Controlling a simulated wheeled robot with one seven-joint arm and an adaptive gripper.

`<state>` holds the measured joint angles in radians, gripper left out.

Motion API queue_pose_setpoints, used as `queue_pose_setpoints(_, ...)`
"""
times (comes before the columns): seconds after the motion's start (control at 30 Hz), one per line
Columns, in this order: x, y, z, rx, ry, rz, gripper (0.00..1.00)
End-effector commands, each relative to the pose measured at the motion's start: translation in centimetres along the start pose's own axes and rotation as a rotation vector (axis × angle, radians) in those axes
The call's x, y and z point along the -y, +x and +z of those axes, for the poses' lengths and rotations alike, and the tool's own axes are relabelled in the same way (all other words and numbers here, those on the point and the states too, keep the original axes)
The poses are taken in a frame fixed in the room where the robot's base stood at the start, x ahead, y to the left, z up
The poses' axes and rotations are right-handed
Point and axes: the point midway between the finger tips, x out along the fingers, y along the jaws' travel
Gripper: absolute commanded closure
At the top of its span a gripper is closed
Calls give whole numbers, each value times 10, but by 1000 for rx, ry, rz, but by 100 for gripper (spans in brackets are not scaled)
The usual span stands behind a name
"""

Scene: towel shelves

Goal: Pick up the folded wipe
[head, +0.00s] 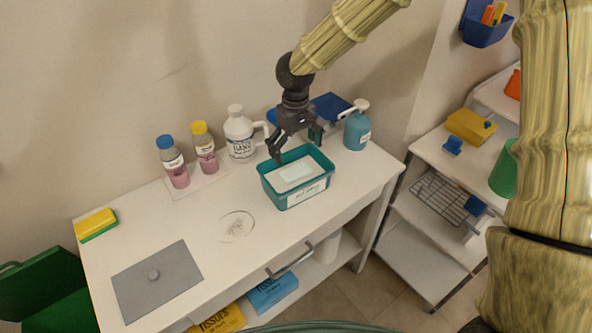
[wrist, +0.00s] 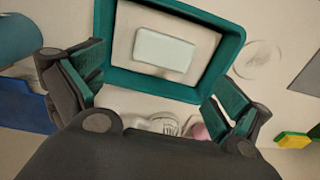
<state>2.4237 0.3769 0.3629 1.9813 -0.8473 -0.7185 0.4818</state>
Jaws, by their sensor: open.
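The folded wipe (head: 294,171) is a pale, flat rectangle lying inside a teal open-topped tub (head: 268,187) on the white table. In the wrist view the folded wipe (wrist: 163,50) lies inside the tub (wrist: 172,91), clear of its walls. My gripper (head: 297,146) is open and empty, above the back edge of the tub. In the wrist view my gripper's two teal-padded fingers (wrist: 158,92) are spread wide, one on each side of the tub's near wall. The wipe is apart from both fingers.
A blue pump bottle (head: 357,129) stands right of the tub. A white jug (head: 240,136) and two capped bottles (head: 174,164) stand to its left. A grey plate (head: 157,281), a clear round dish (head: 236,226) and a yellow-green sponge (head: 96,224) lie further left. A shelf unit (head: 425,205) stands right.

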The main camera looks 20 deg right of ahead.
Motion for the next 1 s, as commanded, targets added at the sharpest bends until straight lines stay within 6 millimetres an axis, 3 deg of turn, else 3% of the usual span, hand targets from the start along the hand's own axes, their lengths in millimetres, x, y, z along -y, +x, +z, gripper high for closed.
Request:
queue_pose_setpoints(0.37,0,20,3,2,2,-1,0)
queue_pose_setpoints(0.7,2,56,9,1,3,-1,0)
queue_pose_setpoints(1.0,2,66,8,-1,4,0,0)
